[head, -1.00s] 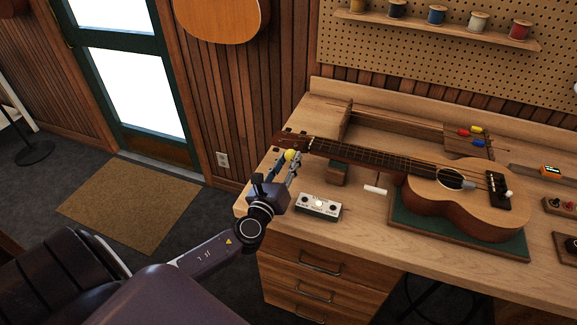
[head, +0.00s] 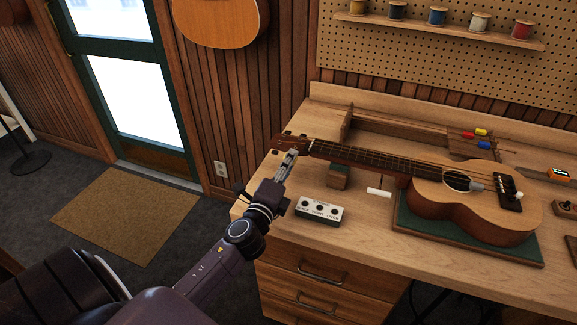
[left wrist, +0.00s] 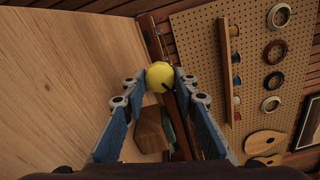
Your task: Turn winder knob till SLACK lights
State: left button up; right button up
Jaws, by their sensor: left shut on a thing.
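The ukulele (head: 468,187) lies on its back on the bench, its headstock (head: 295,142) at the left. My left gripper (head: 290,155) is at the headstock. In the left wrist view my left gripper (left wrist: 160,84) is shut on the yellow round winder knob (left wrist: 160,74), which has a dark mark. The knob is hidden behind my fingers in the head view. A small grey-white indicator box (head: 319,210) stands on the bench in front of the neck. Its round lamps all look dark, and its lettering is too small to read. My right gripper is not in view.
A green-topped base (head: 520,246) is under the ukulele body and a block (head: 338,177) under its neck. A white bar (head: 379,192) lies beside them. Small tools stand at the bench's right. The bench front (head: 345,235) is clear.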

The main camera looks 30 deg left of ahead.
pick_arm(q)
jog(key=n, duration=0.3)
jog(key=shift+n, duration=0.4)
jog(key=n, duration=0.4)
jog(key=shift+r, duration=0.1)
jog(key=shift+n, duration=0.4)
jog(key=o, duration=0.9)
jog(key=shift+c, duration=0.2)
jog(key=v, duration=1.2)
jog(key=shift+a, duration=0.1)
